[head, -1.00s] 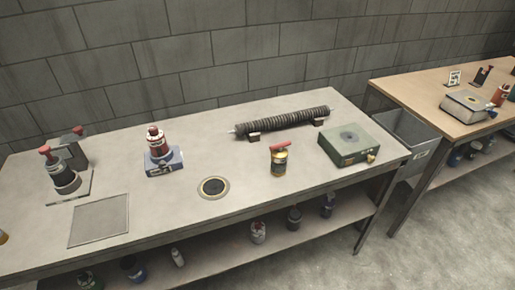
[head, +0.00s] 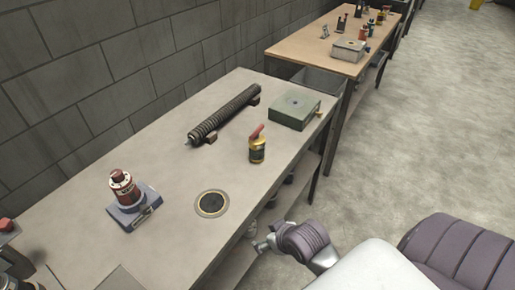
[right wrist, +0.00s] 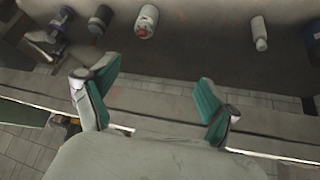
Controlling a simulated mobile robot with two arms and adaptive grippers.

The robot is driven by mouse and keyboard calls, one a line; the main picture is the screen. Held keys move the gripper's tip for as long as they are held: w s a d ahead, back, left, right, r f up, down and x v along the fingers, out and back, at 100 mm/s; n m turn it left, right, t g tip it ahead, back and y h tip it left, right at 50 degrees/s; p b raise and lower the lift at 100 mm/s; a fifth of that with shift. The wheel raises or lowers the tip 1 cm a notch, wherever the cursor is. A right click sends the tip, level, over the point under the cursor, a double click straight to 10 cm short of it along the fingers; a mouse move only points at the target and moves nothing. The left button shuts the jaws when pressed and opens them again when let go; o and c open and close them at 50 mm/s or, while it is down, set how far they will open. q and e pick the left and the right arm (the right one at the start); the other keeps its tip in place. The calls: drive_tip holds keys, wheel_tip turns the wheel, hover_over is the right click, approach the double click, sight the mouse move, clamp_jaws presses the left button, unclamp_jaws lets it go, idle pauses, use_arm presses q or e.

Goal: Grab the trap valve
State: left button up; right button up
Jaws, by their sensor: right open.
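A small yellow and black canister with a red lever handle (head: 257,148), which looks like the trap valve, stands upright on the grey workbench (head: 160,215) near its front edge in the head view. My right gripper (head: 263,244) is partly in view in front of the bench, on the near side of the canister and apart from it. In the right wrist view my right gripper (right wrist: 158,75) is open, with its teal-padded fingers apart and nothing between them. My left gripper is not in view.
A ribbed dark tube (head: 222,115) lies on supports behind the canister. A green box (head: 294,112) sits to its right. A round dark-ringed disc (head: 212,203) and a red device on a blue base (head: 123,188) are to the left. Several bottles and cans stand on the lower shelf (right wrist: 200,30).

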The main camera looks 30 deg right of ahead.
drive_tip(key=w+d+r+t, duration=0.2)
drive_tip(key=w+d+r, duration=0.15)
drive_tip(key=r, duration=0.45)
drive_tip(key=m+t+h, duration=0.2)
drive_tip(key=t, duration=0.2)
approach(261, 150)
drive_tip(key=x, duration=0.7)
drive_tip(key=shift+d+f, duration=0.25)
drive_tip(key=shift+d, duration=0.1)
drive_tip(key=x, duration=0.5)
drive_tip(key=shift+w+a, duration=0.4)
drive_tip(key=c, duration=1.2)
drive_tip(key=shift+c, duration=1)
drive_tip(key=shift+r, duration=0.15)
